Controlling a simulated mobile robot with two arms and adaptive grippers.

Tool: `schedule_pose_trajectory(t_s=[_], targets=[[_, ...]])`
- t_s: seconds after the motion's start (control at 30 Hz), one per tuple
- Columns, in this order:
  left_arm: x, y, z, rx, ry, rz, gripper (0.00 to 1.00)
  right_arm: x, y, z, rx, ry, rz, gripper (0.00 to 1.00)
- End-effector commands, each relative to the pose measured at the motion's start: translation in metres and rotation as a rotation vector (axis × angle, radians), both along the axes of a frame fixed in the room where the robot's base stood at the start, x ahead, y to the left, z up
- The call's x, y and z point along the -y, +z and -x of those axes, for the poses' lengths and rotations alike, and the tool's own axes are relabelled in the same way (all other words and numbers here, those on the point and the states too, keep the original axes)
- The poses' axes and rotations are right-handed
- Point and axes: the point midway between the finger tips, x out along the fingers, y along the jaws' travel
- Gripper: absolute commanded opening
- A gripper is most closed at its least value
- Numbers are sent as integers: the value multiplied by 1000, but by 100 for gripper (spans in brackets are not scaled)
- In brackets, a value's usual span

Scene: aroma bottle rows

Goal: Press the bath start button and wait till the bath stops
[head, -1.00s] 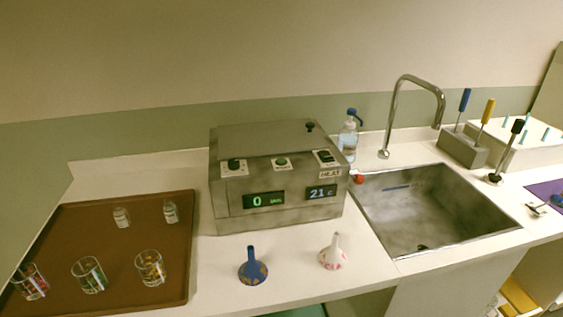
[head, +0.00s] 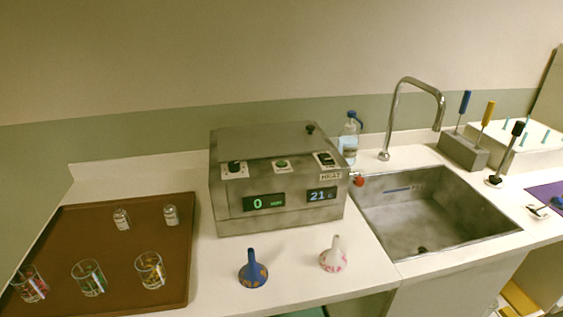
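The bath (head: 230,200) is a grey metal box with a closed lid on the counter, left of the sink. The left display (head: 264,203) shows a green 0 with small unit text. The right display (head: 321,194) shows 21 in blue. Neither of my grippers is in view.
A brown tray (head: 120,205) at left holds several glasses and small jars. A bottle (head: 349,140), tap (head: 397,95) and sink (head: 430,215) are to the right.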

Motion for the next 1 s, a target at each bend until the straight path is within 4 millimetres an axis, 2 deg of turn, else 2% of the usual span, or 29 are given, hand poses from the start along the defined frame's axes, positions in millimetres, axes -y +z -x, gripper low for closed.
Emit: schedule_pose_trajectory(t_s=[0.07,0.5,1.0], targets=[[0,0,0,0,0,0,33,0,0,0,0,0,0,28],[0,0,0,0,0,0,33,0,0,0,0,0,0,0],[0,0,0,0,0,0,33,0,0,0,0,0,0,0]])
